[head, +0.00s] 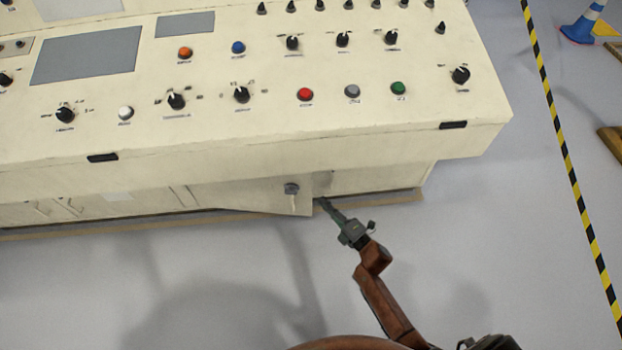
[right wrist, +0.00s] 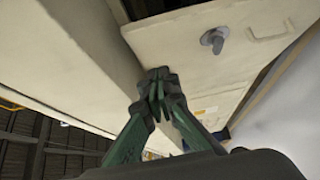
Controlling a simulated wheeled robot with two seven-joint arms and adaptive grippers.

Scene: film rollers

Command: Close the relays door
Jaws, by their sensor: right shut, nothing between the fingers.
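A cream door (head: 255,197) with a grey knob (head: 291,189) sits low on the front of the control console. Its right edge stands out from the console front, so it is ajar. My right gripper (head: 324,204) is shut and empty, just right of that free edge. In the right wrist view the closed green fingers (right wrist: 158,82) lie in front of the cream panels, close to the door (right wrist: 190,60) with its knob (right wrist: 214,39). I cannot tell whether they touch it. A dark gap shows beside the door. My left gripper is not in view.
The console (head: 220,135) overhangs the door, with buttons and dials on its sloped top. The grey floor (head: 200,270) in front is clear. A yellow-black floor stripe (head: 565,155) and a blue cone (head: 583,28) are at the right.

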